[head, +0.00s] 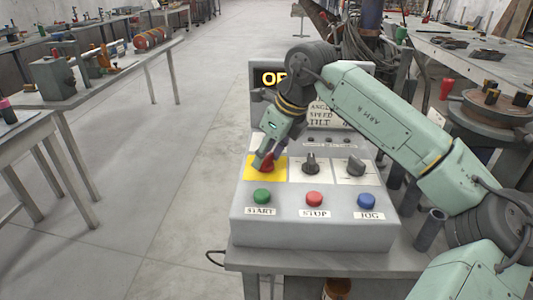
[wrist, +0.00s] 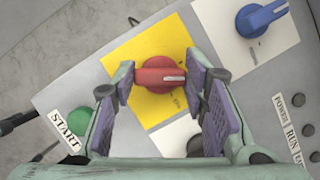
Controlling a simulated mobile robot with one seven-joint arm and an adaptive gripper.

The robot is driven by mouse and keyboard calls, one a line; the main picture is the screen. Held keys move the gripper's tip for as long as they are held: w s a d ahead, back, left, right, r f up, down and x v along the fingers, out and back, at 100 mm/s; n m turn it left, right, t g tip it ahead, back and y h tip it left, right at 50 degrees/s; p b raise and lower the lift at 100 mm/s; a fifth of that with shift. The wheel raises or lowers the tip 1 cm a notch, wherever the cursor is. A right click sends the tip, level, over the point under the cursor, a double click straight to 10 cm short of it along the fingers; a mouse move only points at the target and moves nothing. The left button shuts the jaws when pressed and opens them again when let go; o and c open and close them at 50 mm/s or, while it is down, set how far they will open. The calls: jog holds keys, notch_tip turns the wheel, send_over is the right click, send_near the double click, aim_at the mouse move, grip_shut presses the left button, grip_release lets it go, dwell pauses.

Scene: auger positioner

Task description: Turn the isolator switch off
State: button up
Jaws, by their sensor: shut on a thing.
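The isolator switch is a red rotary knob on a yellow plate, at the upper left of the grey control box; in the head view the knob (head: 267,164) is partly covered by my gripper. In the wrist view the red knob (wrist: 152,76) lies crosswise between my two fingers, with a white mark at its right end. My gripper (head: 264,158) comes down on it from above and is shut on the knob, one finger at each end. The yellow plate (wrist: 118,68) shows around it.
Green START (head: 262,196), red STOP (head: 314,199) and blue JOG (head: 367,201) buttons line the box front. A black knob (head: 310,163) sits right of the switch. A display (head: 270,78) behind is partly hidden by my arm.

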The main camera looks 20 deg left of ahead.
jog(key=n+g+p, duration=0.1)
jog(key=n+g, duration=0.1)
jog(key=n, duration=0.4)
jog(key=shift+w+p, duration=0.1)
jog(key=shift+p, duration=0.3)
dwell(0.3)
jog(key=o, duration=1.2)
jog(key=shift+g, duration=0.3)
jog(key=shift+c, duration=0.2)
jog(key=shift+r, duration=0.1)
jog(key=v, duration=1.2)
